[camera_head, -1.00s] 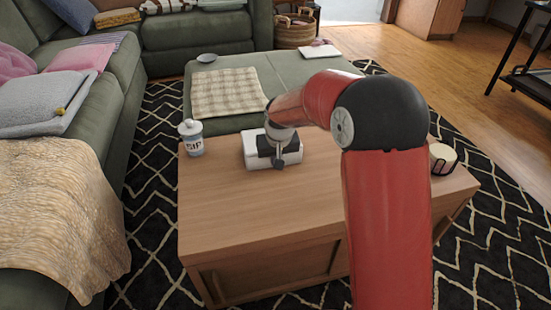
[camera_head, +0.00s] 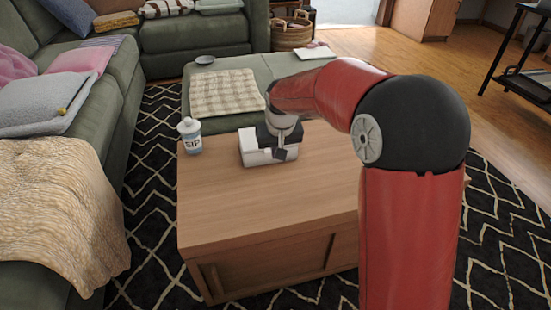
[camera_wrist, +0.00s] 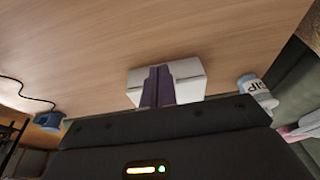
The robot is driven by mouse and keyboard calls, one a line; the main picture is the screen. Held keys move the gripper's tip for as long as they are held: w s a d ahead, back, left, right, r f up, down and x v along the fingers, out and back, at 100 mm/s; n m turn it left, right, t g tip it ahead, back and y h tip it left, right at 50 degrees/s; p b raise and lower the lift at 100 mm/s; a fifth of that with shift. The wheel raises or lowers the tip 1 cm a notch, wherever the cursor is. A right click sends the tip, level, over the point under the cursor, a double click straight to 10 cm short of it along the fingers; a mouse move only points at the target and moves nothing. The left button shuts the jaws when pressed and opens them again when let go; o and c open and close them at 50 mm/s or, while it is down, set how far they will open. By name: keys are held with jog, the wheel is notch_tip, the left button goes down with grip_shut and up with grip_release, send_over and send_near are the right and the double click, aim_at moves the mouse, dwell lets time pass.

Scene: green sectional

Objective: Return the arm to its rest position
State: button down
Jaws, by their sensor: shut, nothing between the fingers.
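My red arm with a black elbow fills the right half of the head view and reaches over the wooden coffee table (camera_head: 270,205). My gripper (camera_head: 281,153) is at its far end, low over the far part of the table. In the wrist view my gripper (camera_wrist: 158,68) shows dark fingers together, with nothing between them. A white block-like thing (camera_head: 254,157) appears right behind the fingers, and they hide its middle in the wrist view (camera_wrist: 190,82). I cannot tell whether they touch it.
A white lidded cup marked SIP (camera_head: 190,137) stands left of the white block. A green ottoman with a checked cloth (camera_head: 226,92) adjoins the table's far side. A green sofa (camera_head: 110,110) is at left. The table's near part is clear.

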jog(key=s+d+r, duration=0.6)
jog(key=s+r, duration=0.1)
jog(key=r, duration=0.1)
jog(key=s+d+m, duration=0.1)
jog(key=s+d, duration=0.2)
jog(key=s, duration=0.4)
jog(key=s+d+r+m+t, duration=0.1)
jog(key=s+d, duration=0.3)
jog(key=s, duration=0.4)
jog(key=s+d+r+m+t+p, duration=0.1)
jog(key=s+d, duration=0.2)
jog(key=s, duration=0.5)
jog(key=shift+d+h, duration=0.2)
jog(key=shift+h, duration=0.2)
